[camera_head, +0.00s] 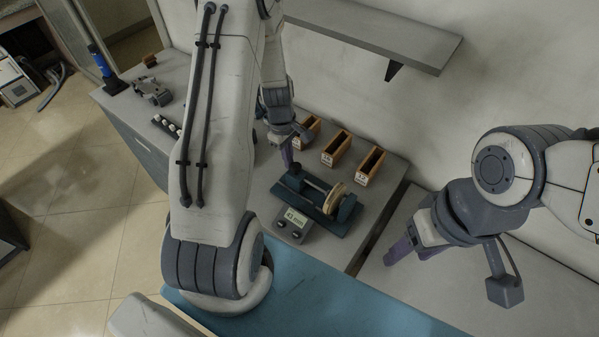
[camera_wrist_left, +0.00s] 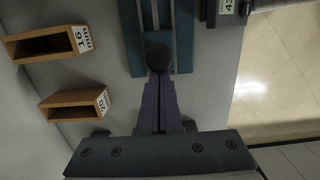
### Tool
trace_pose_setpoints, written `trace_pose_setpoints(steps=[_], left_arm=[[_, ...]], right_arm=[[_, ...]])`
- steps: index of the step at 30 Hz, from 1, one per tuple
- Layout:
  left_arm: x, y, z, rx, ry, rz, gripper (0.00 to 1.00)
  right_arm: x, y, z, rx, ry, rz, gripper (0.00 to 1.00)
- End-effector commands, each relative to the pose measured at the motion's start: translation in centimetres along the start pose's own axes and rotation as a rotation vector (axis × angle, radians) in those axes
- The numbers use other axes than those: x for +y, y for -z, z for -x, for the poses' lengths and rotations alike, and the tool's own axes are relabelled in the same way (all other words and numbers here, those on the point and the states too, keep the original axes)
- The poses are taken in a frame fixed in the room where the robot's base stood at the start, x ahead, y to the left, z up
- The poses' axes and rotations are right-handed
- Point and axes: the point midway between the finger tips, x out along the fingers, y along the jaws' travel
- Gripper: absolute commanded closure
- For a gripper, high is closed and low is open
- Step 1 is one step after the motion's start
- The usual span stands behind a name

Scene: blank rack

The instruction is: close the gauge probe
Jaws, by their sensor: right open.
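The gauge has a dark teal base (camera_head: 341,226) with rails, on the grey bench; its base also shows in the left wrist view (camera_wrist_left: 184,40). A pale yellowish disc (camera_head: 334,198) stands in it near its right end. A readout box (camera_head: 293,225) in front seems to show 43 mm. The probe's dark round knob (camera_wrist_left: 158,58) is at the gauge's left end. My left gripper (camera_head: 287,157) has its purple fingers together, tips right at the knob, seemingly touching it, in the left wrist view (camera_wrist_left: 159,82). My right gripper (camera_head: 392,254) is open and empty, right of the gauge.
Three labelled wooden bins (camera_head: 336,148) stand behind the gauge. A wall shelf (camera_head: 375,35) hangs above. A blue mat (camera_head: 300,290) lies in front. Small tools (camera_head: 150,90) lie at the bench's far left. Bare grey surface lies around my right gripper.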

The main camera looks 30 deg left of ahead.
Motion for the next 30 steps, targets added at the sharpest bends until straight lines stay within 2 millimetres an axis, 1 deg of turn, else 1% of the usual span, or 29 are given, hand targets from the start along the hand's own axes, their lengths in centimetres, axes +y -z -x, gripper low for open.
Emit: trace_pose_setpoints(steps=[15,30], left_arm=[[-0.1,-1.6,-0.1,-0.001,0.002,-0.001,1.0],[-0.1,-1.6,-0.2,-0.001,0.002,0.0,1.0]], right_arm=[[0.0,0.0,0.1,0.0,0.0,0.0,0.41],[0.0,0.0,0.1,0.0,0.0,0.0,0.41]])
